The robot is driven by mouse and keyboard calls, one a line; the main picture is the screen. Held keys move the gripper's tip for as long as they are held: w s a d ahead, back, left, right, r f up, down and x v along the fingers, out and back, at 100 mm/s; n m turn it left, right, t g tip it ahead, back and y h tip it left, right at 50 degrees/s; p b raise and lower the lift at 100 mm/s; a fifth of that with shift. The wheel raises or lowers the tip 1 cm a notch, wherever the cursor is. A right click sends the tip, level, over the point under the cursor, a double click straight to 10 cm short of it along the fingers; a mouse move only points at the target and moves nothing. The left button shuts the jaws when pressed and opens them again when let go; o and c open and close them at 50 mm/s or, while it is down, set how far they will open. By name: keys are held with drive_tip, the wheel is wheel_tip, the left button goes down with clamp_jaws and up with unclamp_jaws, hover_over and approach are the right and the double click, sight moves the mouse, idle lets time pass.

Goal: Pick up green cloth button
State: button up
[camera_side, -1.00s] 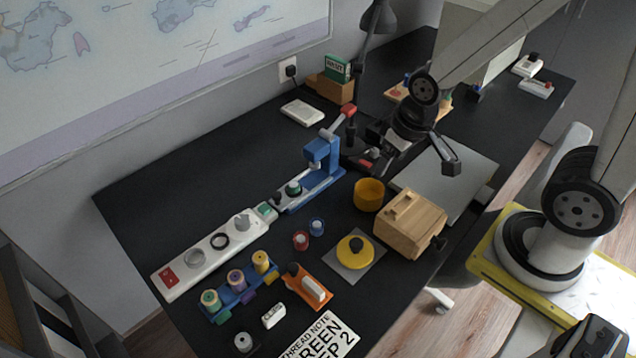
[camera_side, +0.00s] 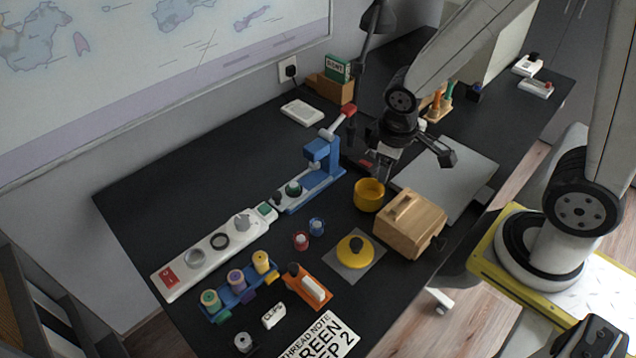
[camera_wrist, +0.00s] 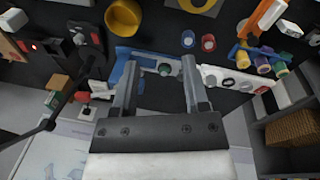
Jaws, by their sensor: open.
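A small round green piece (camera_side: 293,188), which looks like the green cloth button, sits on the base of the blue hand press (camera_side: 322,165). In the wrist view the green piece (camera_wrist: 165,69) shows between the fingertips, beyond them, beside the press's blue body (camera_wrist: 125,68). My gripper (camera_side: 380,172) points down near the yellow cup, to the right of the press and apart from the green piece. In the wrist view my gripper (camera_wrist: 158,62) has its two fingers spread with nothing held between them.
A yellow cup (camera_side: 368,195) and a wooden box (camera_side: 410,224) stand right of the press. A white strip (camera_side: 205,262), a blue spool rack (camera_side: 240,298), small red (camera_side: 301,240) and blue (camera_side: 317,226) pieces, and a yellow knobbed disc (camera_side: 354,252) lie in front.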

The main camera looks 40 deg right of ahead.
drive_tip(key=w+d+f+n+g+h, duration=0.1)
drive_tip(key=w+d+f+n+h, duration=0.15)
drive_tip(key=f+n+h, duration=0.35)
drive_tip(key=n+t, duration=1.1)
drive_tip(key=n, duration=0.9)
approach(294, 184)
drive_tip(key=shift+w+a+f, duration=0.1)
drive_tip(key=shift+w+f, duration=0.05)
drive_tip(key=shift+w, duration=0.1)
drive_tip(key=shift+x, duration=1.35)
drive_tip(key=shift+x, duration=2.6)
drive_tip(key=shift+s, duration=0.1)
